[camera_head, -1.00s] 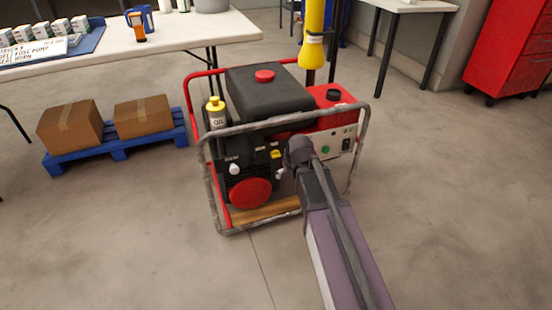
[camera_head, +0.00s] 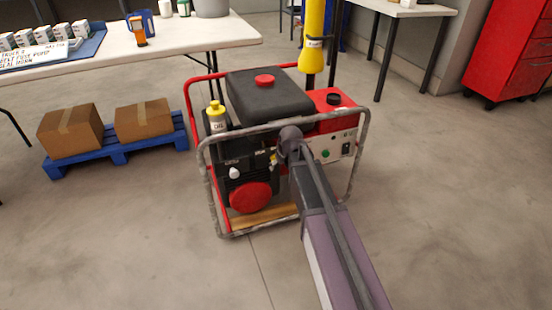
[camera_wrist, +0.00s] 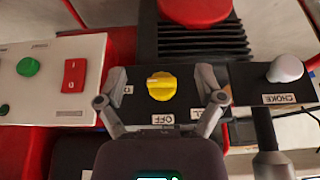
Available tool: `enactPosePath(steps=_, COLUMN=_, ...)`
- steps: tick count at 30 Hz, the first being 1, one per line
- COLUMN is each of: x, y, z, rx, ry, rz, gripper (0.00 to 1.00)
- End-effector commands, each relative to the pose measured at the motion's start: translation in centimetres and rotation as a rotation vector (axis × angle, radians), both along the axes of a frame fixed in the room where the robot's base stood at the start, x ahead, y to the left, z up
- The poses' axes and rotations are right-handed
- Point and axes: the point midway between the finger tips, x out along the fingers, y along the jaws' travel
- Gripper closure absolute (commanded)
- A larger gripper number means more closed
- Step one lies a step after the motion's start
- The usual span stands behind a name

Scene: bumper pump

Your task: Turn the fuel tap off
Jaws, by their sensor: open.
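The fuel tap is a yellow round knob (camera_wrist: 161,86) on a dark panel in the wrist view, with a pale mark toward its left side. A label reading OFF sits just below it; another at its left is partly hidden by a finger. My gripper (camera_wrist: 161,80) is open, with one finger on each side of the knob and visible gaps between. I cannot tell how deep the fingers reach. In the head view only a sliver of the yellow tap (camera_head: 273,159) shows beside my arm, and my fingertips are hidden.
A choke knob (camera_wrist: 285,69) stands right of the tap in the wrist view. A white panel (camera_wrist: 50,80) with a green button and red switch is at left. The generator's tube frame (camera_head: 366,140) surrounds the engine. Open floor lies in front.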

Motion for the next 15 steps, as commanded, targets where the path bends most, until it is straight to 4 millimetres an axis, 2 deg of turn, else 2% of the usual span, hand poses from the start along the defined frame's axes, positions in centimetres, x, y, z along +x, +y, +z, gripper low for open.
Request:
enactPosePath(steps=1, x=1.2, y=0.3, z=0.0, rx=0.000, ry=0.000, rz=0.001, gripper=0.13)
enactPosePath(steps=9, x=5.0, y=1.3, z=0.0, rx=0.000, ry=0.000, rz=0.001, gripper=0.13)
enactPosePath(steps=11, x=5.6, y=1.5, z=0.0, rx=0.000, ry=0.000, rz=0.001, gripper=0.13)
enactPosePath(steps=15, x=5.6, y=1.5, z=-0.9, rx=0.000, ry=0.000, rz=0.000, gripper=0.13)
